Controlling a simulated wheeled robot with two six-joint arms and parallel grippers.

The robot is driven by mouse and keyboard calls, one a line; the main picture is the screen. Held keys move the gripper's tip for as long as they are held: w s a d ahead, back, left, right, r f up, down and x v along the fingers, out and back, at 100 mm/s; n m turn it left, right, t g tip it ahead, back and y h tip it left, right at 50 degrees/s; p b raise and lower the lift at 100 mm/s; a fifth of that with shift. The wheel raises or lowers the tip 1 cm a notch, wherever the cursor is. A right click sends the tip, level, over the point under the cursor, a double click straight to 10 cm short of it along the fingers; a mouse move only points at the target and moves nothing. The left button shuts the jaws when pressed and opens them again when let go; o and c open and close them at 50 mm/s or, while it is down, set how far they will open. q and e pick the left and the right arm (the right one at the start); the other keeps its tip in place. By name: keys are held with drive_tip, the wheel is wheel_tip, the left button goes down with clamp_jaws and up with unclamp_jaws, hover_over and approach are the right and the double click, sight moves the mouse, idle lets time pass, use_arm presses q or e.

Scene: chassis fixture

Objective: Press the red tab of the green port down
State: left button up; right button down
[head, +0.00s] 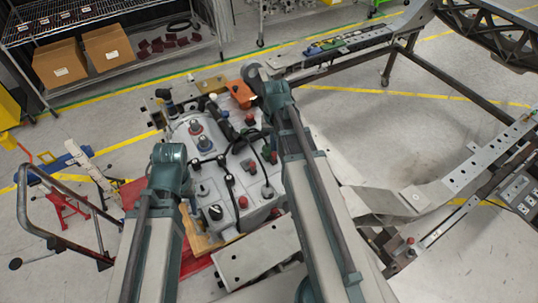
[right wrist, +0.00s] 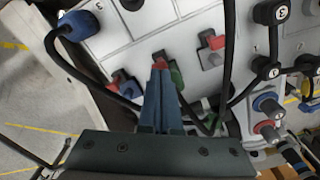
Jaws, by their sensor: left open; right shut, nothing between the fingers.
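In the right wrist view the green port (right wrist: 177,77) sits on the light grey face of the unit, just right of my fingertips. Its red tab (right wrist: 160,57) shows at the far end of the fingers. My right gripper (right wrist: 161,72) is shut and empty, its fingers pointing at the tab and covering part of the port. I cannot tell whether the fingertips touch the tab. In the head view my right arm hides this spot and the right gripper. My left arm shows there, but its gripper does not.
A blue port with a red tab (right wrist: 124,84) is left of the fingers, and a grey port with a red tab (right wrist: 212,48) is to the right. Black cables run close on both sides. The light grey unit (head: 205,185) carries many connectors; a metal frame (head: 455,165) is to its right.

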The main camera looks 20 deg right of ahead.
drive_tip(key=shift+f+b, duration=1.25)
idle(0.4)
drive_tip(key=shift+r, duration=0.1)
wheel_tip(320, 180, up, 7)
drive_tip(key=p, duration=0.7)
idle(0.3)
drive_tip(key=s+a+f+n+b, duration=0.2)
drive_tip(key=s+a+n, duration=0.2)
drive_tip(key=a, duration=0.6)
drive_tip(key=s+a+f+n+h+b, duration=0.1)
drive_tip(key=s+a+f+n+b, duration=0.1)
drive_tip(key=s+a, duration=0.6)
drive_tip(key=shift+a+f+n+b, duration=0.4)
drive_tip(key=shift+a+f+n, duration=0.05)
drive_tip(key=shift+a+n, duration=0.7)
